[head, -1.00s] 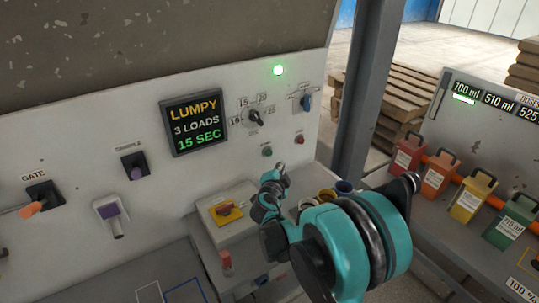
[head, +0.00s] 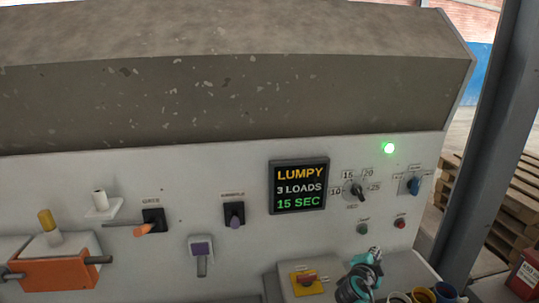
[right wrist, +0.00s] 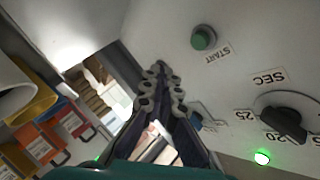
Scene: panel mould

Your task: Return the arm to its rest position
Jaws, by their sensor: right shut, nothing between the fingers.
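My right gripper (head: 374,250) is at the bottom right of the head view, in front of the white panel and just below its green button (head: 362,229). In the right wrist view, the fingers (right wrist: 158,68) are together and empty. The green start button (right wrist: 203,38) lies above right of the fingertips there, apart from them. The black timer dial (right wrist: 287,122) is further right. Most of my right arm is below the head frame. My left gripper is not in view.
The panel carries a display (head: 299,186) reading LUMPY, 3 LOADS, 15 SEC, a lit green lamp (head: 389,148), a blue switch (head: 410,185) and an orange gate lever (head: 145,229). A yellow-plated switch box (head: 306,282) and cups (head: 423,295) sit near the gripper. A grey post (head: 490,140) stands right.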

